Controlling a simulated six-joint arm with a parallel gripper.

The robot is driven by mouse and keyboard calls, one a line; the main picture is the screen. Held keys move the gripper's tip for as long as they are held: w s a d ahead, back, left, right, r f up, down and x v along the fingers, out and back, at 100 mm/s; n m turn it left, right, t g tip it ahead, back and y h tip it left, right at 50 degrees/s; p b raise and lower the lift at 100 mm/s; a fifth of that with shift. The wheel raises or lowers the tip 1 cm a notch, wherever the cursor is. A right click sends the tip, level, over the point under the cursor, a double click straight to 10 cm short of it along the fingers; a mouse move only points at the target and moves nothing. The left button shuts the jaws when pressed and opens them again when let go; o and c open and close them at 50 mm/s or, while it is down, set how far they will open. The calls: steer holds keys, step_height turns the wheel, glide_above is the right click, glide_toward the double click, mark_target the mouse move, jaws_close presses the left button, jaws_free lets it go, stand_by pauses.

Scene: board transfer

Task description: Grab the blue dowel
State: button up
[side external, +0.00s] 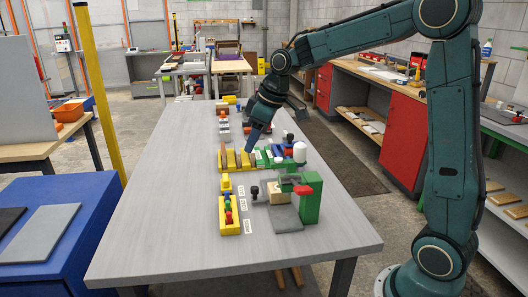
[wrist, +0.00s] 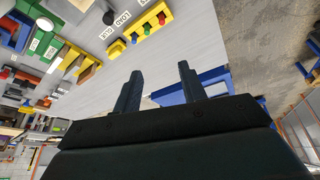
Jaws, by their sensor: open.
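The blue dowel (wrist: 134,37) stands in a yellow rack (wrist: 168,15) in the wrist view, at the rack's end beside a yellow block. A green dowel (wrist: 147,29) and a red dowel (wrist: 160,18) stand in line with it. In the side external view the yellow rack (side external: 229,230) lies near the middle of the table, but the dowels are small there. My gripper (wrist: 160,80) is open with nothing between its fingers. In the side external view it is above the table, farther back than the rack (side external: 250,148).
White labels (wrist: 107,32) lie beside the rack. A green stand (side external: 310,205) with a red part and a grey plate (side external: 285,219) is right of the rack. Yellow and green blocks crowd the table behind. The table's (side external: 165,215) left and front areas are clear.

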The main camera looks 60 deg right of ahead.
steer(key=w+d+f+n, duration=0.1)
steer(key=w+d+f, duration=0.3)
steer(key=w+f, duration=0.2)
steer(key=n+y, duration=0.1)
glide_toward(228, 192)
step_height(228, 192, up, 4)
steer(key=d, duration=0.2)
steer(key=shift+s+a+f, duration=0.15)
steer(key=shift+s+f, duration=0.1)
steer(key=shift+s, duration=0.1)
steer(key=shift+g, duration=0.3)
steer(key=shift+x, duration=4.25)
steer(key=shift+a, duration=0.15)
steer(key=shift+a+x, duration=0.15)
steer(key=shift+x, duration=1.15)
steer(key=shift+a+x, duration=0.1)
steer(key=shift+x, duration=1.15)
jaws_close()
